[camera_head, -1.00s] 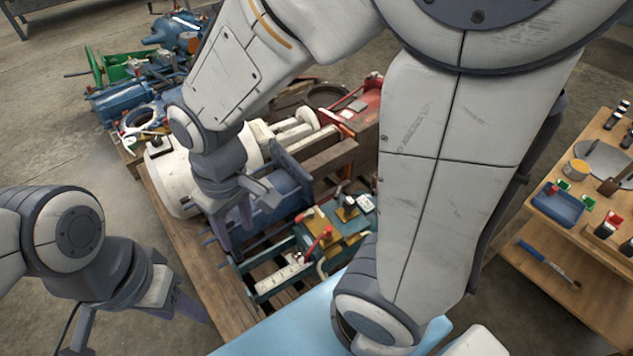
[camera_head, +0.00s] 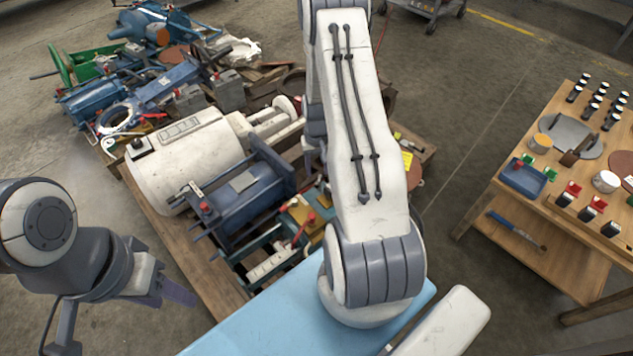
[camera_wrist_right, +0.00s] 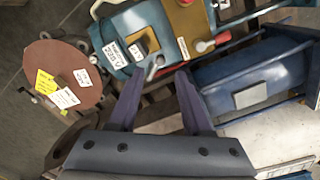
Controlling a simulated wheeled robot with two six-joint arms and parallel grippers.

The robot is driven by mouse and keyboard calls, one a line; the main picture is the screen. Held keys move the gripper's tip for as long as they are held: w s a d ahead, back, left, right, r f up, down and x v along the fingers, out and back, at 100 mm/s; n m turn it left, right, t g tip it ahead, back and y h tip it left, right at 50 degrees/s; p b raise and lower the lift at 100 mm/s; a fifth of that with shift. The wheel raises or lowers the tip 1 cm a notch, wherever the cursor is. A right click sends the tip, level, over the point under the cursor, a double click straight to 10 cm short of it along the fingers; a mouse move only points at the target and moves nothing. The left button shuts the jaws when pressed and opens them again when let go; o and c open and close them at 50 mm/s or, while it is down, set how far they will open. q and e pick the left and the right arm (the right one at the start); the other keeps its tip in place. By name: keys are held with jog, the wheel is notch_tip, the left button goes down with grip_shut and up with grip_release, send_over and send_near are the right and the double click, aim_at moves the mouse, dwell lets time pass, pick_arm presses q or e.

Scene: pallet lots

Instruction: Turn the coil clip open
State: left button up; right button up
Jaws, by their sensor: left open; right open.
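I cannot tell for sure which part is the coil clip. A blue machine (camera_wrist_right: 240,75) lies right of the fingers. In the head view my right arm hides most of that gripper. The teal machine (camera_head: 262,243) is partly visible. My left gripper (camera_head: 125,322) is open and empty at lower left.
A white cylinder (camera_head: 185,160) and the blue machine (camera_head: 250,195) crowd the wooden pallet (camera_head: 205,278). More machine parts lie at far left. A wooden table (camera_head: 510,215) with small parts stands right. A reddish tagged disc (camera_wrist_right: 62,75) lies left in the wrist view.

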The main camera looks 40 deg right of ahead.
aim_at(317, 183)
notch_tip(317, 183, down, 6)
jog(key=shift+f+b, duration=0.15)
jog(key=shift+b, duration=0.55)
grip_shut()
